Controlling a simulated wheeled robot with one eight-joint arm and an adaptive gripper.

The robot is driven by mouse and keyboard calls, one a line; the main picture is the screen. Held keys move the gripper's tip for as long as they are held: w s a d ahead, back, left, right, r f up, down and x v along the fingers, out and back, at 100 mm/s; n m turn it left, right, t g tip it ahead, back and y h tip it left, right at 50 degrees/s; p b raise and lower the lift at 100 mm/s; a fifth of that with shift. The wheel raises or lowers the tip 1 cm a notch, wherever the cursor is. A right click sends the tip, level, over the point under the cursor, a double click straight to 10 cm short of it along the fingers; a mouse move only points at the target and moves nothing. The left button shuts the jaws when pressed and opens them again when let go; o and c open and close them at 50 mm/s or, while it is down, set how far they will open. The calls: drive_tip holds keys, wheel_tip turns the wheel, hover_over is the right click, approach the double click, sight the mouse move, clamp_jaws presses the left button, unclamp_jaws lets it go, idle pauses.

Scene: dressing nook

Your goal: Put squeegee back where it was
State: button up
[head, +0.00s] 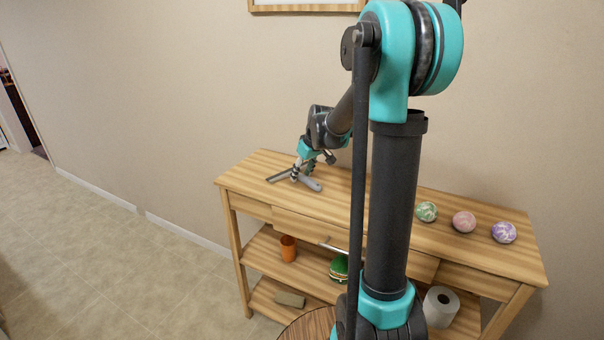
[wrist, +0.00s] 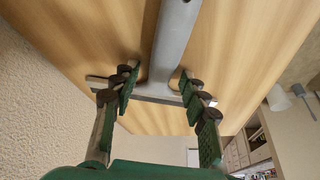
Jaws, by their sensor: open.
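The grey squeegee (head: 312,185) lies on the wooden top of the console table (head: 350,205), toward its left end. In the wrist view the squeegee's long handle (wrist: 174,45) runs down from the top edge to a crossbar between my fingers. My gripper (head: 298,171) is low over the squeegee. In the wrist view my gripper (wrist: 158,84) is open, with one green finger on each side of the handle. Gaps show between the finger pads and the handle. The fingers hide parts of the crossbar.
Three marbled balls, green (head: 426,211), pink (head: 464,222) and purple (head: 503,232), sit on the table's right side. Lower shelves hold an orange cup (head: 288,248), a green item (head: 339,268) and a white roll (head: 440,306). A wall stands behind the table.

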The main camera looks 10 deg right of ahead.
drive_tip(key=v, duration=1.2)
drive_tip(key=shift+r, duration=0.15)
